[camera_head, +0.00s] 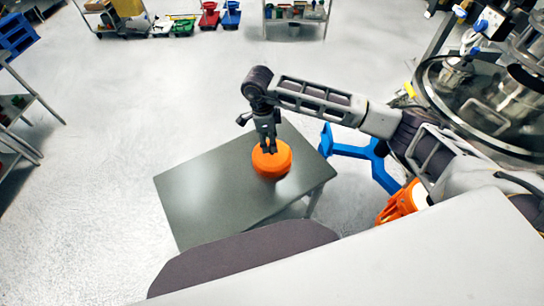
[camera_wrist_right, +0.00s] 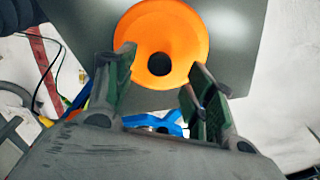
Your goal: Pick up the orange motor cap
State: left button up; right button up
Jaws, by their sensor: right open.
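The orange motor cap (camera_head: 273,160) lies on the grey table (camera_head: 205,195), towards its right side. It is round. In the right wrist view the cap (camera_wrist_right: 180,32) shows a dark hole in its middle. My right gripper (camera_head: 268,146) hangs over the cap, pointing down, and covers part of its far side in the head view. In the right wrist view the gripper (camera_wrist_right: 160,75) is open, with its two fingers apart at the cap's near edge and nothing between them that I can see gripped. My left gripper is not in view.
A blue frame (camera_head: 355,150) stands on the floor right of the table, under my right arm. Large machinery (camera_head: 480,95) is at the right. Shelves (camera_head: 15,115) stand at the left edge. Coloured bins (camera_head: 208,17) and a cart are at the back. The floor left of the table is clear.

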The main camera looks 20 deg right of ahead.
jog(key=shift+s+d+f+p, duration=0.15)
jog(key=shift+f+p, duration=0.1)
jog(key=shift+f, duration=0.35)
jog(key=shift+w+d+f+p, duration=0.1)
jog(key=shift+f+p, duration=0.2)
jog(key=shift+f, duration=0.25)
jog(key=shift+s+d+f+p, duration=0.15)
jog(key=shift+f+p, duration=0.1)
jog(key=shift+f, duration=0.35)
jog(key=shift+w+f, duration=0.1)
jog(key=shift+f, duration=0.7)
grip_shut()
